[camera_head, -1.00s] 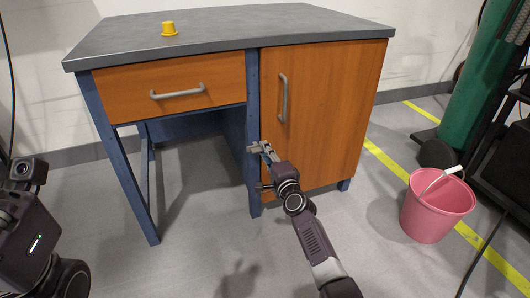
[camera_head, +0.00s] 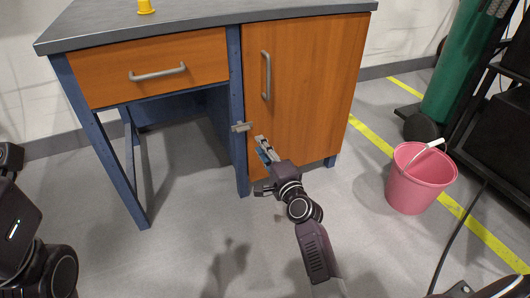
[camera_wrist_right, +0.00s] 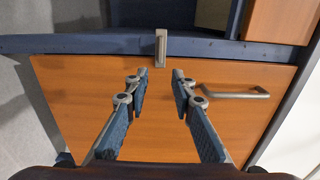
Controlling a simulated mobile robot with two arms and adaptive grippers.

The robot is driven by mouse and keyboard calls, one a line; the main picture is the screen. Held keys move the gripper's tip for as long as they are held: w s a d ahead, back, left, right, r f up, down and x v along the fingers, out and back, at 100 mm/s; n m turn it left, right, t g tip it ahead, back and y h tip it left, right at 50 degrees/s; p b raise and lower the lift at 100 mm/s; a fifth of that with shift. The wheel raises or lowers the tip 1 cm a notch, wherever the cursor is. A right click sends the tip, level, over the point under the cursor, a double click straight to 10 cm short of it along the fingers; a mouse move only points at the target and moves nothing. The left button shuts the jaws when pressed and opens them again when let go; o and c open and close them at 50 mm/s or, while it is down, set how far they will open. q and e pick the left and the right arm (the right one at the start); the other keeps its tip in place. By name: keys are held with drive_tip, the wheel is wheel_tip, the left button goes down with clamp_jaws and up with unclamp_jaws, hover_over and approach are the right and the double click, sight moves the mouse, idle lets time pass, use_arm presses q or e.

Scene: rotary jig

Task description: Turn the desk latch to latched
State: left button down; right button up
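The desk latch (camera_head: 242,127) is a small grey metal bar on the desk's blue post, beside the orange door (camera_head: 305,100). It lies level, across the post toward the door's edge. In the right wrist view, the latch (camera_wrist_right: 160,48) sits just beyond my fingertips, centred between them. My right gripper (camera_head: 262,166) is below and to the right of the latch in the head view, apart from it. The right wrist view shows the right gripper (camera_wrist_right: 160,80) open and empty, facing the door. My left gripper is out of view; only parts of my left arm show.
The door has a grey handle (camera_head: 266,75). A drawer (camera_head: 155,68) is to the left of the post, over an open leg space. A yellow cup-like object (camera_head: 146,7) stands on the desktop (camera_head: 205,14). A pink bucket (camera_head: 420,180) stands on the floor at right.

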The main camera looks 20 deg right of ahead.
drive_tip(key=shift+s, duration=1.2)
drive_tip(key=shift+r, duration=0.1)
